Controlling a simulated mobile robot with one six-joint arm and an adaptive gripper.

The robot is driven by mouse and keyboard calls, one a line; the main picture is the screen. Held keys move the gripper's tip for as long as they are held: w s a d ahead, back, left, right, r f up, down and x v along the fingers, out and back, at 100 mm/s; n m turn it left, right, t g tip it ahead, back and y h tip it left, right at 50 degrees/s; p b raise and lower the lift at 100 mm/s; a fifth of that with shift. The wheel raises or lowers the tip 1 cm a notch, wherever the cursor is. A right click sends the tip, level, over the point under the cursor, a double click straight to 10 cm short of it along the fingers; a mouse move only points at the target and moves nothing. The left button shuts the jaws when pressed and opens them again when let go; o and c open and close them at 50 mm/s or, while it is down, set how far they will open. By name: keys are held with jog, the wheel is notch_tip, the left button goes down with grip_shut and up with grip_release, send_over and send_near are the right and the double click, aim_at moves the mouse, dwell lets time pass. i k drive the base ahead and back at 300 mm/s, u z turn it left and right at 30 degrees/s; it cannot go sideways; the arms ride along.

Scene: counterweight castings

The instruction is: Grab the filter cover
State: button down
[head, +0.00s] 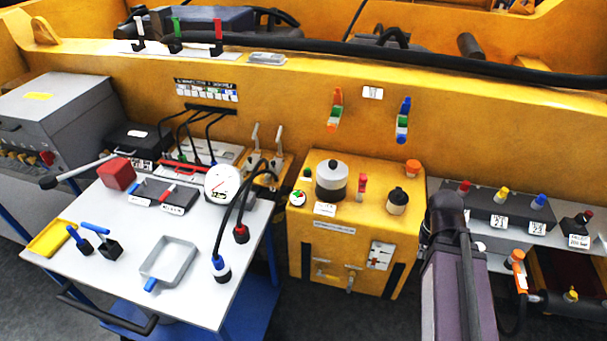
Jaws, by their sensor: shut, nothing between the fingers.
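No label that I can read names the filter cover. One round lidded part that could be it is a silver-grey cylinder with a dark lower band and a small dark knob (331,180), upright on top of the yellow cabinet (345,243). A smaller black and cream capped part (397,201) stands to its right on the same top, so I cannot tell for sure which one is the cover. My arm rises at the lower right, in front of the gap between the cabinet and the right shelf. My gripper is not visible, and nothing touches either part.
A white cart (120,250) with tools, a tray and a gauge (222,182) stands left. A grey shelf (572,252) with coloured buttons is right.

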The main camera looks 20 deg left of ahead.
aim_at(331, 175)
jog(key=u, duration=0.75)
jog(key=k, duration=0.95)
jog(key=z, duration=0.1)
jog(key=i, duration=0.85)
jog(key=u, duration=0.05)
